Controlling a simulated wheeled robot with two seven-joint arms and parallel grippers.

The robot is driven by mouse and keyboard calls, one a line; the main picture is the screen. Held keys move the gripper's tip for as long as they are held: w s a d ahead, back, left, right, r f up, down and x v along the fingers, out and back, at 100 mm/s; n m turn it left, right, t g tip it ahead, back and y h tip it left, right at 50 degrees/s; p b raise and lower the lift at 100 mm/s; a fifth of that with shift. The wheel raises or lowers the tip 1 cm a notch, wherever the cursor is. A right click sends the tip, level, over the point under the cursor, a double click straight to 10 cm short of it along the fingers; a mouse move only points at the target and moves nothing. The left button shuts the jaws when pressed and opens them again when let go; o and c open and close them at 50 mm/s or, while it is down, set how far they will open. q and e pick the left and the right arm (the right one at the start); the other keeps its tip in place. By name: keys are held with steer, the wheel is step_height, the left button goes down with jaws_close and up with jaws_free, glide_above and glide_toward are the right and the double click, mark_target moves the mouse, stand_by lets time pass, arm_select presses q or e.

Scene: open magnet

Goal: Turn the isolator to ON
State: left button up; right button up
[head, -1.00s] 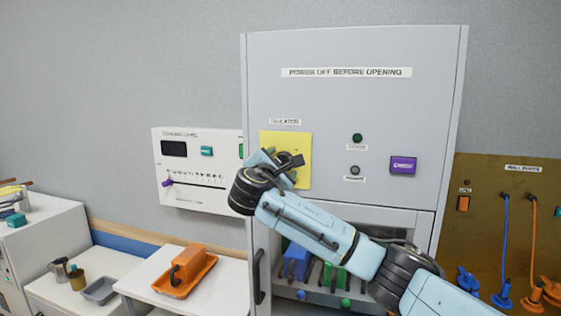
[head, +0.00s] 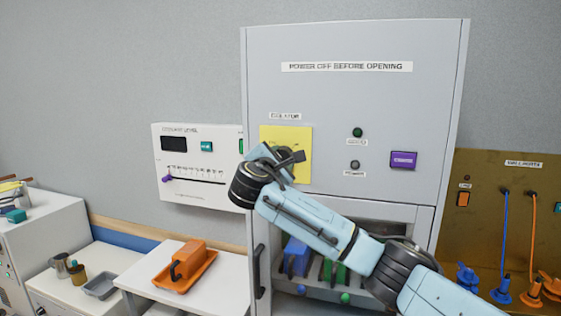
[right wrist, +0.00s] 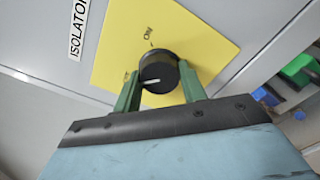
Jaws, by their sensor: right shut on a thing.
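The isolator is a black round knob (right wrist: 158,70) on a yellow plate (right wrist: 205,48), which also shows in the head view (head: 303,139). My right gripper (right wrist: 159,83) has its green fingers on either side of the knob and is shut on it. The knob's white pointer line lies toward the left finger, by a small mark partly hidden there. The ON mark (right wrist: 149,33) is beyond the knob, away from the pointer. In the head view my right gripper (head: 290,155) covers most of the knob. My left gripper is not in view.
The grey cabinet (head: 440,100) bears a green lamp (head: 357,132), a dark lamp (head: 355,164) and a purple button (head: 403,160). Below is an opening with blue and green items. A white coolant panel (head: 198,190) hangs left. An orange item in a tray (head: 185,285) stands on a white table.

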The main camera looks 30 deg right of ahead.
steer(key=shift+m+b, duration=5)
steer(key=shift+m, duration=3.7)
steer(key=o, duration=1)
steer(key=shift+r, duration=0.1)
steer(key=shift+c, duration=0.2)
steer(key=b+v, duration=0.3)
steer(key=v, duration=1)
steer(key=shift+s+a, duration=0.15)
